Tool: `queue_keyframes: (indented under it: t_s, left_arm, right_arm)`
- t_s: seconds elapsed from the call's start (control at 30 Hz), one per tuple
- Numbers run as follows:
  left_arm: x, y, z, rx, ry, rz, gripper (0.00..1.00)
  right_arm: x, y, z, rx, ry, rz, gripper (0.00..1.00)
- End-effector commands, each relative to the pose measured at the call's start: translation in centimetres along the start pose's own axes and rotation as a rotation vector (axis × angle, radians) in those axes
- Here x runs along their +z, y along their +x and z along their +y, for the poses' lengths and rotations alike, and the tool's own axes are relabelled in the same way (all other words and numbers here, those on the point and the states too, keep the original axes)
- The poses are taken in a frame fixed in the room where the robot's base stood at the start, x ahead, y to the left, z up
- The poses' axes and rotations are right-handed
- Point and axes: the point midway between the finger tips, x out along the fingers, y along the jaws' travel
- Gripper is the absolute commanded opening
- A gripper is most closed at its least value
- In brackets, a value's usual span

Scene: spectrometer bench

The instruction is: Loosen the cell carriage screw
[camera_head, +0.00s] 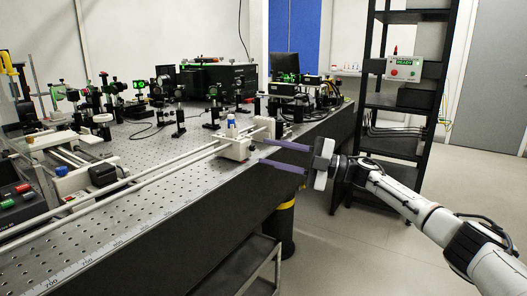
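The cell carriage, which looks like a white block (234,148), sits on the pale rails near the bench's right edge. A small white and blue bottle-like item (231,126) stands on top of it. The carriage screw is too small to make out clearly. My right gripper (263,151) comes in from the right beyond the bench edge. Its two purple fingers are apart, one above the other, with nothing seen between them. Their tips point at the carriage's right side; whether they touch it I cannot tell. My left gripper is not in view.
The perforated optical bench (155,158) carries long rails (120,190) and several optical mounts behind. A control box with red and green buttons (20,200) is at the left. A black shelf rack (398,145) stands right of the bench. Open floor lies at the right.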

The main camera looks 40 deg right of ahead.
Motion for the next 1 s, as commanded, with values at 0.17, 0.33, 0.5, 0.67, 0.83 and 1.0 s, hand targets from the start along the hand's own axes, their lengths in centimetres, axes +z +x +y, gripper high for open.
queue_keyframes:
  t_s: [0.17, 0.33, 0.5, 0.67, 0.83, 1.0]
  left_arm:
    - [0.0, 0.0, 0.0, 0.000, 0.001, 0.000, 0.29]
    - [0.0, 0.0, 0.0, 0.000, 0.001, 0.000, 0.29]
    - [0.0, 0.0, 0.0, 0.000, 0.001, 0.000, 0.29]
    - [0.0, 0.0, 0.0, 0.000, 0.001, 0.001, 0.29]
    - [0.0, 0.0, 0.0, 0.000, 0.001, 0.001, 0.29]
    - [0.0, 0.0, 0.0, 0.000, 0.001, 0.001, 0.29]
  right_arm:
    - [0.1, -3.8, -0.2, -0.004, 0.001, -0.004, 0.32]
    - [0.1, -6.2, -0.1, -0.003, 0.000, -0.003, 0.32]
    - [0.0, -7.2, -0.1, -0.001, 0.000, -0.001, 0.32]
    - [0.0, -7.2, 0.0, -0.001, 0.000, 0.000, 0.32]
    - [0.0, -7.2, 0.0, -0.001, 0.000, 0.000, 0.32]
    - [0.0, -7.2, 0.0, 0.000, 0.000, 0.000, 0.32]
